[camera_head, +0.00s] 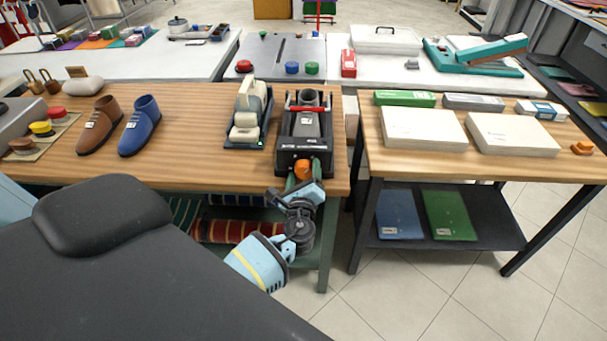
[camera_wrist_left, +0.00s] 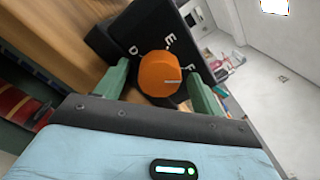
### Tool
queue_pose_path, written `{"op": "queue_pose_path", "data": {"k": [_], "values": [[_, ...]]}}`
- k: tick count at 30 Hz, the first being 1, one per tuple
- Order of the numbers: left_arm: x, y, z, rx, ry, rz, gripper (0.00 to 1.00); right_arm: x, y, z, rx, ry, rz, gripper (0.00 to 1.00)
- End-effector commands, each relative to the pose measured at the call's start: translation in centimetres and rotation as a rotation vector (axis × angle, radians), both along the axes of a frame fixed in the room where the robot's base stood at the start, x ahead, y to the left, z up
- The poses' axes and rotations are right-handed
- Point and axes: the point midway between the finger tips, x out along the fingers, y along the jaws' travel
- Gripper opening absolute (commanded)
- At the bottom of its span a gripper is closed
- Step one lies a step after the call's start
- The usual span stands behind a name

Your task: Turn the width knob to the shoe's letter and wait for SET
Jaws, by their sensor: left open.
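The orange width knob (camera_head: 302,168) sits on the front of a black shoe stretching machine (camera_head: 292,156) near the front edge of the wooden table. In the left wrist view the knob (camera_wrist_left: 160,74) has a pale pointer line, with letters D, E and F on the black panel (camera_wrist_left: 188,40) around it. My left gripper (camera_head: 303,172) is open, and its green fingers (camera_wrist_left: 160,88) stand on either side of the knob; contact cannot be told. My right gripper is out of view.
A cream device (camera_head: 247,115) with a green light stands just left of the machine. A second table at right holds white boxes (camera_head: 424,128). A gap separates the tables. Yellow and red round tins (camera_head: 42,129) sit at far left.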

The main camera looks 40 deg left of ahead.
Motion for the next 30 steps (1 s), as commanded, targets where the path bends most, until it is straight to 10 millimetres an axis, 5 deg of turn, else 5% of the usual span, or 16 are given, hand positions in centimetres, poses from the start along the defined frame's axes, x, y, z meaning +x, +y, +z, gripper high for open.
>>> {"op": "queue_pose_path", "data": {"k": [18,30], "values": [[-6.2,-3.8,-0.1,-0.001,0.001,-0.001,0.68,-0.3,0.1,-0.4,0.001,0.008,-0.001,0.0],[-6.7,-4.1,0.0,0.0,0.0,0.0,0.68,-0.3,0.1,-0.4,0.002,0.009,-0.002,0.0]]}}
